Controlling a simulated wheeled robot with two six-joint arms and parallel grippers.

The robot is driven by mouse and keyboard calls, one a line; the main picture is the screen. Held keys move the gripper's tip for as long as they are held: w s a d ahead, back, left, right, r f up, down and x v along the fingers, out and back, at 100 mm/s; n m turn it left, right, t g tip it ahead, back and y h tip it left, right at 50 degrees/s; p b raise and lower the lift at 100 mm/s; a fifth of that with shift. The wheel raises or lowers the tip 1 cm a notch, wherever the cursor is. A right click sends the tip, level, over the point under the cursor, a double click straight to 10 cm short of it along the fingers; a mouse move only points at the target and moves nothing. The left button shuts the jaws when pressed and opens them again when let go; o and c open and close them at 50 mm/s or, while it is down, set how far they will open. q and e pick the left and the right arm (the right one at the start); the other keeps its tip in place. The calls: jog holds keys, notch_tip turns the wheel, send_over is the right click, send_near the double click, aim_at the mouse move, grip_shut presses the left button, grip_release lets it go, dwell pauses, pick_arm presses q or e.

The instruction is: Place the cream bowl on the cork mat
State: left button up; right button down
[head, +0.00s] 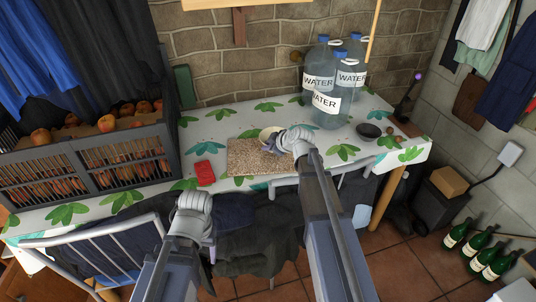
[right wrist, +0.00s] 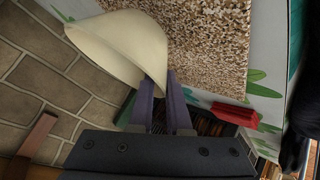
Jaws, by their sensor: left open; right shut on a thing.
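The cream bowl (head: 268,132) shows at the back edge of the speckled brown cork mat (head: 250,170), partly hidden by my right gripper (head: 273,146). In the right wrist view, the gripper (right wrist: 166,88) is shut on the rim of the bowl (right wrist: 118,42), which looks tilted in that picture. The mat (right wrist: 205,35) lies beyond it, bare where it shows. I cannot tell whether the bowl touches the mat or is held above it. My left gripper (head: 211,248) is open and empty, low in front of the table, its fingers partly hidden by the wrist.
A red object (head: 204,172) lies left of the mat. A dark crate of fruit (head: 90,160) fills the table's left. Several water bottles (head: 332,100) stand at the back right, with a dark bowl (head: 368,131) nearby. Chairs (head: 95,240) stand in front.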

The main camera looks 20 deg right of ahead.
pick_arm(q)
jog(key=shift+f+b, duration=0.65)
jog(key=shift+f, duration=0.5)
pick_arm(e)
jog(key=shift+f, duration=1.1)
jog(key=shift+f, duration=0.1)
jog(key=shift+f, duration=0.15)
jog(key=c, duration=0.9)
grip_release()
pick_arm(q)
jog(key=shift+f, duration=0.1)
pick_arm(e)
jog(key=shift+o, duration=0.2)
jog(key=shift+r, duration=0.25)
pick_arm(q)
notch_tip(320, 180, up, 8)
jog(key=p, duration=0.7)
jog(key=shift+p, duration=0.35)
pick_arm(e)
jog(key=v, duration=1.2)
